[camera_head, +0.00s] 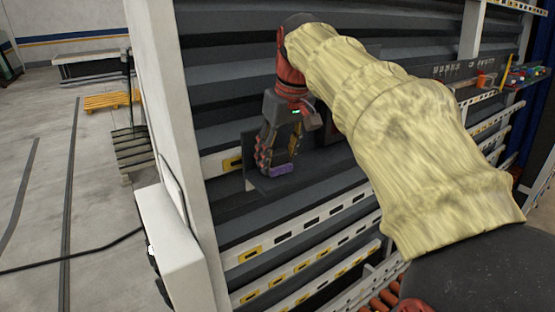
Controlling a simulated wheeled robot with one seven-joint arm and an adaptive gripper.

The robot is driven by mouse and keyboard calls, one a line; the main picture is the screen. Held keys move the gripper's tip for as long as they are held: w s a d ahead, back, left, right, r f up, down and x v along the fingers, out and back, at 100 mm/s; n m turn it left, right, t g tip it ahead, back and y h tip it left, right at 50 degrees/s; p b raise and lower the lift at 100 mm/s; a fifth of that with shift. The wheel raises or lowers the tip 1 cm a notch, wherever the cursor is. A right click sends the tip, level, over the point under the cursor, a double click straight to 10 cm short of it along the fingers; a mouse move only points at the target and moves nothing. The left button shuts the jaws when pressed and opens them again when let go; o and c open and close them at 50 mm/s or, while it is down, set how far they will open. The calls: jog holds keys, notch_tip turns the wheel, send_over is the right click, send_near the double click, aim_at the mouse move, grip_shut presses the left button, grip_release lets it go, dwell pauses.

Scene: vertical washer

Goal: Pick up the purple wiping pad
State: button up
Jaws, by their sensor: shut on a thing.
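The purple wiping pad (281,169) is small and shows between the fingertips at the lower end of my gripper (278,167). My gripper points down and is shut on the pad, with its fingers on either side of it. The pad is at or just above a dark shelf surface near the left end of the rack. Whether it touches the shelf cannot be told. The fingers hide part of the pad.
A tall rack of dark shelves with perforated light rails (300,240) surrounds my gripper. A white upright panel (165,90) and white box (170,245) stand at left. Small coloured items (525,75) sit at far right. Open floor (60,180) lies left.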

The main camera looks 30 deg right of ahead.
jog(key=shift+r, duration=0.65)
jog(key=s+d+r+b, duration=0.2)
jog(key=s+d+r, duration=0.2)
jog(key=s+r, duration=0.7)
jog(key=shift+s+r, duration=0.3)
jog(key=shift+s, duration=0.95)
jog(key=o, duration=0.6)
jog(key=c, duration=0.5)
